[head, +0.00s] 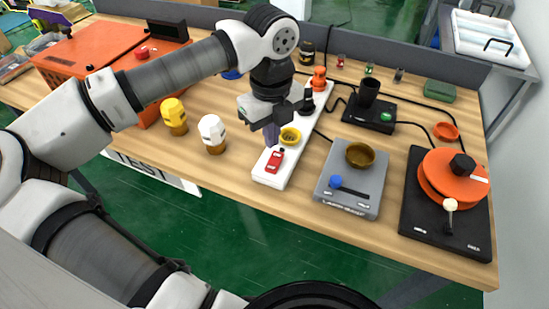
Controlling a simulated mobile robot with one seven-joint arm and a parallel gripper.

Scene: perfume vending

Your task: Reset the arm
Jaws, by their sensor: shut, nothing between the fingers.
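My arm reaches from the left over the wooden table. My gripper (272,137) points down, shut, just above the front part of a white power strip (270,178). The strip carries a red rocker switch (275,160) and a yellow round socket or plug (290,136). The fingertips look close to the red switch and left of the yellow piece. I cannot tell whether they touch the strip. A black plug (308,102) and an orange plug (319,79) stand farther back along the strip.
White (213,133) and yellow (174,115) head-shaped items stand left of my gripper. A grey scale-like device (352,180) with a brown bowl, a black device with a cup (368,92) and an orange turntable device (452,177) stand right. An orange box (92,62) stands left.

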